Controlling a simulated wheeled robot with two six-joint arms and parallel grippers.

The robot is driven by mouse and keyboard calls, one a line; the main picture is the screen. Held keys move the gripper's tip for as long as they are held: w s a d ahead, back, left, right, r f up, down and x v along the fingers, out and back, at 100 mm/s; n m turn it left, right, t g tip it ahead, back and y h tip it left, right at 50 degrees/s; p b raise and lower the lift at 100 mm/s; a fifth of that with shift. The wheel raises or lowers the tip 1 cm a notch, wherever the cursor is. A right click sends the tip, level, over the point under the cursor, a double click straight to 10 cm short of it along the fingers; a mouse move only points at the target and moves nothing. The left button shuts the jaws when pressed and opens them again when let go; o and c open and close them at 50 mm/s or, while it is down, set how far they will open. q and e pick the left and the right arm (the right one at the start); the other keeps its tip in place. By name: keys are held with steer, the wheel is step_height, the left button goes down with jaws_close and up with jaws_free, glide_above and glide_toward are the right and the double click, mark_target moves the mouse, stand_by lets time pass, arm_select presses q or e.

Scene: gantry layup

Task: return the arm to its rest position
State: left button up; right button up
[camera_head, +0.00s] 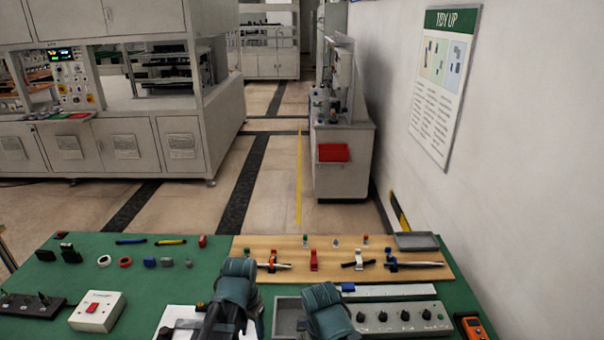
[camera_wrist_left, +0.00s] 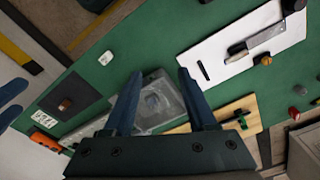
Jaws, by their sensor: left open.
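My left gripper (camera_head: 236,318) is in the lower middle of the head view, over the front part of the green table. In the left wrist view its two dark blue fingers (camera_wrist_left: 161,100) stand apart with nothing held. A grey tray (camera_wrist_left: 172,106) shows beyond and between the fingers, and I see no contact with it. Part of my right arm (camera_head: 332,312) shows just right of the left one, at the bottom edge in the head view. Its fingertips cannot be made out.
A wooden tool board (camera_head: 350,246) with several small tools lies behind the arms. A knob panel (camera_head: 400,316) and an orange device (camera_head: 472,327) are at right. A white switch box (camera_head: 97,312) and small parts are at left. Bare green table (camera_head: 150,285) lies between.

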arm_select(q)
steer(key=s+a+n, duration=0.3)
steer(key=a+n, duration=0.1)
steer(key=n, duration=0.1)
steer(key=s+d+f+m+b, duration=0.1)
steer(key=s+d+f+b, duration=0.1)
steer(key=d, duration=0.3)
steer(key=s+d+f+m+y+b, duration=0.1)
steer(key=s+d+f+m+b, duration=0.1)
steer(key=s+d, duration=0.2)
steer(key=shift+d+g, duration=0.4)
steer(key=shift+d, duration=0.75)
steer(key=shift+f, duration=0.1)
